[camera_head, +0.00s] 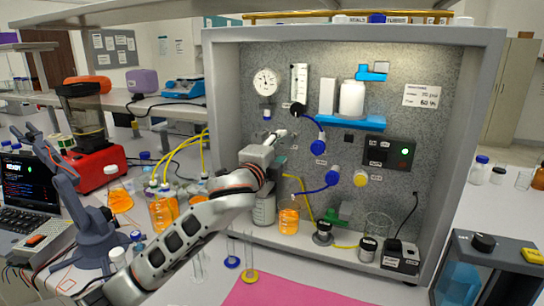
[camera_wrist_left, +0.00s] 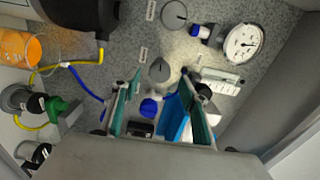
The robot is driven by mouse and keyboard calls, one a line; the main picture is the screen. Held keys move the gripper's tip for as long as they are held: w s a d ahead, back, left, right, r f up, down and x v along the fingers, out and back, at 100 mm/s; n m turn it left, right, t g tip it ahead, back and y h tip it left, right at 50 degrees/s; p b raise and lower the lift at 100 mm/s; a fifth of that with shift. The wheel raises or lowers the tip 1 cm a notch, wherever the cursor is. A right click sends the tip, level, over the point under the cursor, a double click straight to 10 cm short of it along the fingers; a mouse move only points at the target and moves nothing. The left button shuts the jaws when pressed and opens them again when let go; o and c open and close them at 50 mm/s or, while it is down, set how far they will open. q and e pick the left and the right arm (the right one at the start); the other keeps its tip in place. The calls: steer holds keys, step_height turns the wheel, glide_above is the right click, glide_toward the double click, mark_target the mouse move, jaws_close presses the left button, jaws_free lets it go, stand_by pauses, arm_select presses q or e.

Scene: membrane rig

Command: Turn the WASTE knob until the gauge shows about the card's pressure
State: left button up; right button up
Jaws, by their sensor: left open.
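The round white pressure gauge (camera_head: 265,82) is at the upper left of the panel; it also shows in the left wrist view (camera_wrist_left: 243,43), its scale too small to read. The white card (camera_head: 421,95) is at the panel's upper right, its figures not legible to me. The left wrist view shows a grey knob (camera_wrist_left: 159,70) and another grey knob (camera_wrist_left: 174,15); their labels are too blurred to tell which is WASTE. My left gripper (camera_head: 279,146) is at the panel, below the gauge. In the wrist view its fingers (camera_wrist_left: 159,103) are open, with the nearer knob ahead between them, apparently untouched.
A blue shelf (camera_head: 350,122) with a white bottle is right of my left gripper. Blue and yellow tubes cross the panel below it. An orange beaker (camera_head: 289,221) and other vessels stand on the rig's floor. A pink sheet (camera_head: 290,292) lies in front.

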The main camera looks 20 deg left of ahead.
arm_select(q)
steer(key=s, duration=0.6)
steer(key=shift+a, duration=0.1)
stand_by(3.1)
